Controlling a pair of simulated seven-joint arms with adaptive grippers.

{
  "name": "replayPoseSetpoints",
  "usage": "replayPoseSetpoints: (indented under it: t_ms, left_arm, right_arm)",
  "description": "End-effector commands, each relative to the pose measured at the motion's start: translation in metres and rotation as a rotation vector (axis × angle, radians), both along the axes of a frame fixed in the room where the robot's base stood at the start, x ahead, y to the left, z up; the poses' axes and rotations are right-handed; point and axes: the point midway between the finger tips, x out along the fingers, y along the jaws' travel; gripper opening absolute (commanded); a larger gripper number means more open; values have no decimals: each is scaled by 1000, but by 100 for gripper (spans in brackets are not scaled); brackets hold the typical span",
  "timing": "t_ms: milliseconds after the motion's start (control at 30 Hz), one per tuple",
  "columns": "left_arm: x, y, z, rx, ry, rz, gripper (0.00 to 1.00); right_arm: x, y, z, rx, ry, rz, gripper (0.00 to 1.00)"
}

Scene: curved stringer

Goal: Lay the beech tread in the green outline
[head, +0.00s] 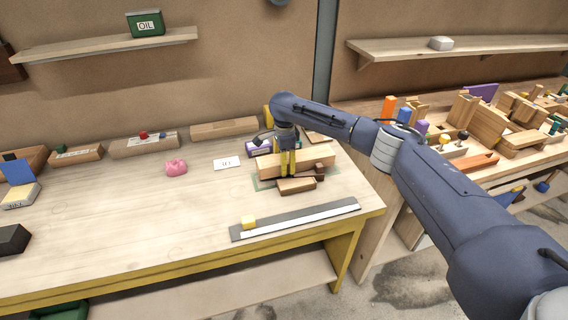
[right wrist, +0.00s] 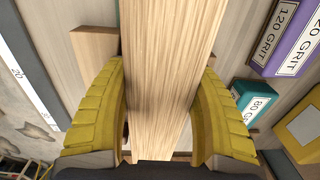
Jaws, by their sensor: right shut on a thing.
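The beech tread (head: 321,160) is a pale wooden board over the right part of the bench in the head view. My right gripper (head: 287,172) points down and is shut on it. In the right wrist view, the tread (right wrist: 166,70) runs between the yellow fingers of my right gripper (right wrist: 163,115). The green outline (head: 262,184) shows on the bench beneath and beside the tread; much of it is hidden by wood pieces. A smaller wood block (head: 297,186) lies in front of the tread. I cannot tell whether the tread touches what is below. My left gripper is not in view.
A white card (head: 227,163) and a pink lump (head: 176,167) lie to the left. Sandpaper boxes (right wrist: 290,35) stand beside the tread. The bench's left middle is clear.

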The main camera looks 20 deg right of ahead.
Motion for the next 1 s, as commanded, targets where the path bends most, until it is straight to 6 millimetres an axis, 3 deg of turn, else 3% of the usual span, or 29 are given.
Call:
replayPoseSetpoints:
  t_ms: [867, 900, 1000]
  left_arm:
    - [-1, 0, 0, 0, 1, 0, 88]
    - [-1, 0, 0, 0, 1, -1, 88]
    - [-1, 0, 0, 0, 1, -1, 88]
  right_arm:
    - [0, -1, -12, -2, -1, -1, 11]
    - [0, -1, -13, -2, 1, -1, 63]
    - [0, -2, -13, -3, 2, -1, 75]
